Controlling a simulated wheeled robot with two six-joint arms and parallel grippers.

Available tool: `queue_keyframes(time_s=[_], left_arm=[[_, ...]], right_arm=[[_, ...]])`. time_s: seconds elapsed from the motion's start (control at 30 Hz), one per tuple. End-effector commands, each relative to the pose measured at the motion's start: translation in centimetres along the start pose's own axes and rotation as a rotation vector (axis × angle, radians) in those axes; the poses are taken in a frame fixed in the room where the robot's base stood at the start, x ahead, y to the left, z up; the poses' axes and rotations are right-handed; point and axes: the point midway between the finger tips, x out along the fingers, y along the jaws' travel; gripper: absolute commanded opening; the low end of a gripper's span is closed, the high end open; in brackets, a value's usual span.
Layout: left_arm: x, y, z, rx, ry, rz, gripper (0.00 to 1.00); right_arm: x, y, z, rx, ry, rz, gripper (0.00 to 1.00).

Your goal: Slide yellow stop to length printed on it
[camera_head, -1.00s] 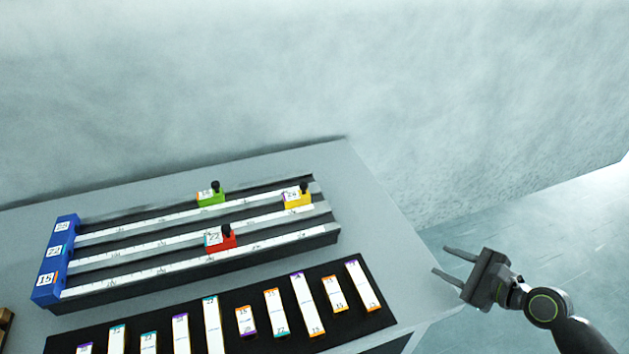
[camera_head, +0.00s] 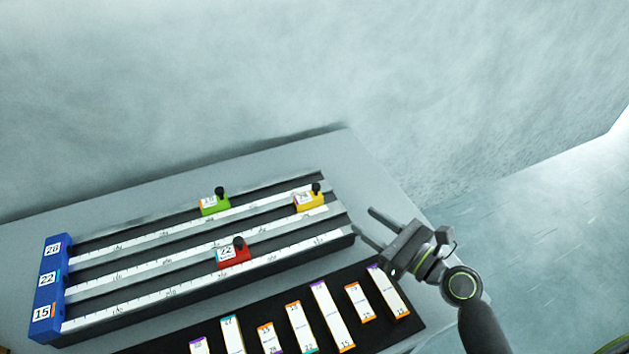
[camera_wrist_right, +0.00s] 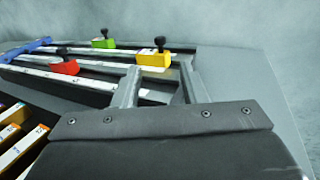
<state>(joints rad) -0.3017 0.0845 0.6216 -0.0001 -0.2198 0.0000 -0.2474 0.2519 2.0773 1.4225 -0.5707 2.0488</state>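The yellow stop (camera_head: 309,201) with a black knob sits near the right end of its rail in the three-rail fixture (camera_head: 110,301). Its printed label is too small to read surely. My right gripper (camera_head: 369,227) is open and empty, right of the fixture's right end and apart from the yellow stop. In the right wrist view the yellow stop (camera_wrist_right: 154,58) shows just beyond the open fingers (camera_wrist_right: 158,82). A green stop (camera_head: 214,207) sits on the back rail and a red stop (camera_head: 233,256), labelled 22, on the front rail. My left gripper is out of view.
A blue end block (camera_head: 47,290) with several number labels closes the fixture's left end. A black tray (camera_head: 405,327) with several white labelled strips lies in front. The grey table (camera_head: 370,170) is bare behind and right of the fixture.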

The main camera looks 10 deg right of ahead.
Motion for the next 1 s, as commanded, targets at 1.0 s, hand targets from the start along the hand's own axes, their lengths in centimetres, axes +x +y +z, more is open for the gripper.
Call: queue_keyframes(time_s=[1.0], left_arm=[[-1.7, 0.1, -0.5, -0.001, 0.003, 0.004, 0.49]], right_arm=[[15.1, 0.0, 0.0, -0.003, 0.001, 0.000, 0.39]])
